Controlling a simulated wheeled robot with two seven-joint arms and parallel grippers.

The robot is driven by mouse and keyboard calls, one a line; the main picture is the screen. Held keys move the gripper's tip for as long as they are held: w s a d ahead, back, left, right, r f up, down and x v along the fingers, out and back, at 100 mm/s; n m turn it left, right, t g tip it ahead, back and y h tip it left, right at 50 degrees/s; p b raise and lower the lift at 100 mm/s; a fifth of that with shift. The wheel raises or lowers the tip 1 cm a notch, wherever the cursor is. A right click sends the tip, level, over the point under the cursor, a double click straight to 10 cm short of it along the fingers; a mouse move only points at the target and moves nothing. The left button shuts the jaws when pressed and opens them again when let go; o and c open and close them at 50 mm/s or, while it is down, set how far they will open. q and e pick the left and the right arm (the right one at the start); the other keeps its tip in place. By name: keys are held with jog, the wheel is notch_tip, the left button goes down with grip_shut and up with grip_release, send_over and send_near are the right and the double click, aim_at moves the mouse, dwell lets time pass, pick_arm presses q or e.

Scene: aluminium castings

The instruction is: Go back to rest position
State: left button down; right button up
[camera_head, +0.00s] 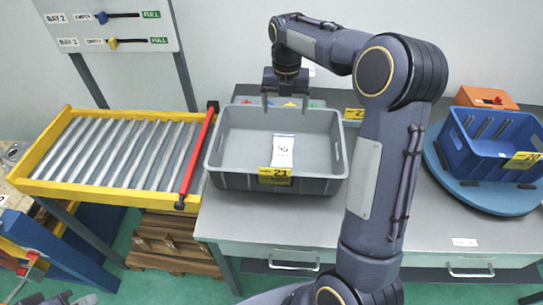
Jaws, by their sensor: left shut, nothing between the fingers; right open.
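My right arm rises from the bottom edge and bends left at the top. Its gripper (286,103) points down over the far edge of the grey crate (215,150), with its two fingers apart and nothing seen between them. The crate stands on the grey table and holds a white paper label (283,151); no parts show inside it. My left gripper (62,299) shows only in part at the bottom left corner, low beside the blue frame. It is shut and holds nothing; most of it is cut off by the picture edge.
A yellow-framed roller conveyor (110,150) with a red bar (199,155) adjoins the grey table (280,220). A blue bin (490,145) sits on a round blue turntable (440,180) at the right, with an orange box (485,98) behind. A sign board (110,25) stands back left.

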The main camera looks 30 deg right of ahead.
jog(key=shift+r, duration=0.1)
dwell(0.3)
jog(key=s+a+r+m+t+y, duration=0.2)
jog(key=s+a+m, duration=0.2)
jog(key=s+m, duration=0.7)
jog(key=s+a+r+m+t+y, duration=0.1)
jog(key=s+a+r+m+t, duration=0.15)
jog(key=s+m, duration=0.8)
jog(key=s+a+f+m+t, duration=0.1)
jog(key=s+a+f+m, duration=0.3)
jog(key=s+m, duration=0.3)
jog(key=a+m, duration=0.1)
jog(key=m, duration=0.2)
jog(key=shift+s+y, duration=0.35)
jog(key=shift+y, duration=0.05)
jog(key=shift+a, duration=0.1)
jog(key=shift+c, duration=0.5)
